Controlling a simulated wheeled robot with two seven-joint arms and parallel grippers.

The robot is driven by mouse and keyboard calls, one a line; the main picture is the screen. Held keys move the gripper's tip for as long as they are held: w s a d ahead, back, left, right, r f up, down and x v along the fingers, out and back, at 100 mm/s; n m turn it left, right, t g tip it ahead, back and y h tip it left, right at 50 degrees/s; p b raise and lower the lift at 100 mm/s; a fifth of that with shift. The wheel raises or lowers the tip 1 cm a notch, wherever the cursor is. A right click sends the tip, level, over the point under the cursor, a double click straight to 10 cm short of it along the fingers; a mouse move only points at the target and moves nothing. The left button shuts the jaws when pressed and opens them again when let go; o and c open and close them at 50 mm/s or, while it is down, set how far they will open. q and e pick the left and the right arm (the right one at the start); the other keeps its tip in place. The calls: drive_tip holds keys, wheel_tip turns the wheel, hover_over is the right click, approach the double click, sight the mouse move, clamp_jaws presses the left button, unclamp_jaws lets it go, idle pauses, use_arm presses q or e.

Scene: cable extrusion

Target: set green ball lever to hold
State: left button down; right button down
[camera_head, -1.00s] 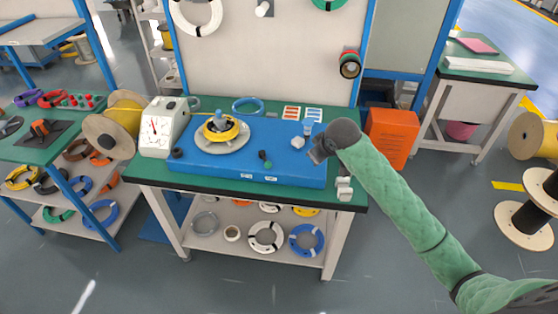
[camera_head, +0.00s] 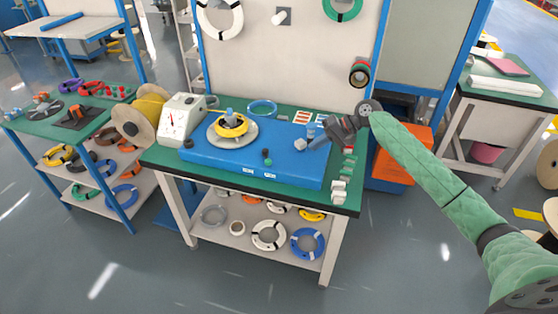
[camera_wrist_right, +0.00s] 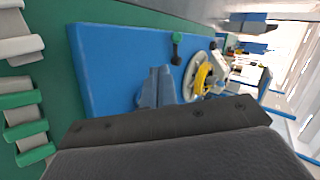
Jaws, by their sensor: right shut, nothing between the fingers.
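The green ball lever (camera_head: 267,158) stands on top of the blue machine box (camera_head: 215,160), near its front edge. It is small, with a dark part and a green ball whose end lies toward the front. In the right wrist view the lever (camera_wrist_right: 177,46) shows beyond my fingers, apart from them. My right gripper (camera_head: 320,143) is over the right end of the box, to the right of the lever; its fingers (camera_wrist_right: 157,86) are shut and empty. Two small white labels (camera_head: 258,173) sit on the box's front face below the lever; their text is unreadable. My left gripper is not in view.
A yellow cable coil (camera_head: 231,125) sits on a round plate at the left. A white gauge unit (camera_head: 181,120) stands beside the box. Pale blocks (camera_head: 340,186) line the bench's right edge.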

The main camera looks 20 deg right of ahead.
sight(267, 157)
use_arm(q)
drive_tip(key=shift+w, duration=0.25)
use_arm(e)
drive_tip(key=shift+w+a+r+m, duration=0.15)
drive_tip(key=shift+w+m, duration=0.05)
drive_tip(key=shift+m, duration=0.4)
